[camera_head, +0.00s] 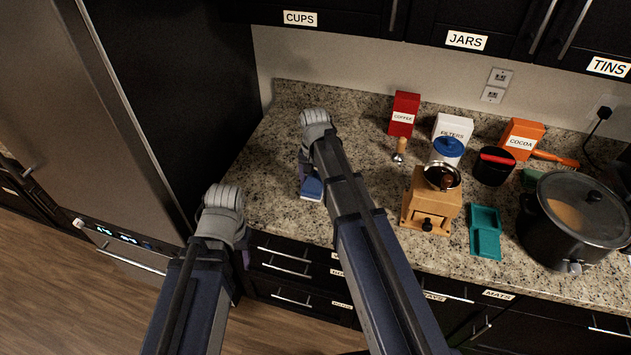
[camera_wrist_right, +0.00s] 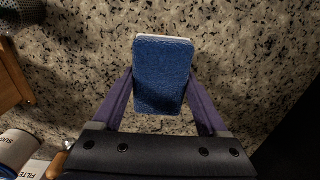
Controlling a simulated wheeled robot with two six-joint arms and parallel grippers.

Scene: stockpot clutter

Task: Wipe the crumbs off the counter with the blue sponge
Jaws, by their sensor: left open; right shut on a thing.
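The blue sponge (camera_head: 312,188) is on or just above the left part of the granite counter (camera_head: 265,190), near its front edge. My right gripper (camera_head: 307,178) is shut on the sponge. In the right wrist view the sponge (camera_wrist_right: 163,75) sits between the two purple fingers, with a pale layer at its far edge. I cannot tell crumbs apart from the speckled stone. My left gripper (camera_head: 244,252) is at the counter's front left, apart from the sponge; its fingers are mostly hidden behind its wrist.
A wooden coffee grinder (camera_head: 432,200), teal spoon rest (camera_head: 485,230) and black stockpot (camera_head: 570,225) stand to the right. Behind are a red coffee box (camera_head: 404,114), a filters box (camera_head: 453,126), a blue-lidded jar (camera_head: 447,150) and a cocoa box (camera_head: 521,138). The counter's left end looks clear.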

